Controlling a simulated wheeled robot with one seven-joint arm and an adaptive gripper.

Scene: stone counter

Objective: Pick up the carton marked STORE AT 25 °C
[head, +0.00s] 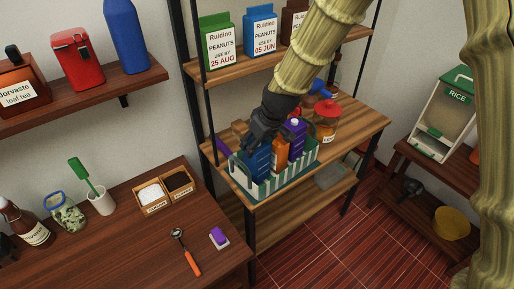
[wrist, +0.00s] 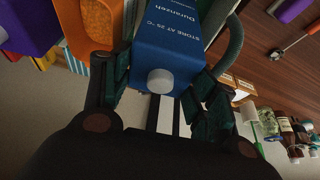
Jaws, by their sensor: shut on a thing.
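The blue carton (wrist: 172,45) shows upside down in the wrist view, with "STORE AT 25 °C" and a white cap facing me. In the head view the blue carton (head: 257,163) is upright at the left end of a green-and-white striped basket (head: 288,179). My gripper (wrist: 160,85) is shut on the carton near its capped end, a dark finger on each side. In the head view my gripper (head: 262,135) comes down on the carton from above and hides its top. The carton's base is hidden by the basket wall, so I cannot tell if it touches the bottom.
In the basket, an orange container (head: 281,152) and a purple carton (head: 297,136) stand right of the blue carton. A red-lidded jar (head: 327,122) stands behind. Peanut cartons (head: 261,35) line the shelf above. The wooden counter (head: 130,235) at left has free room.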

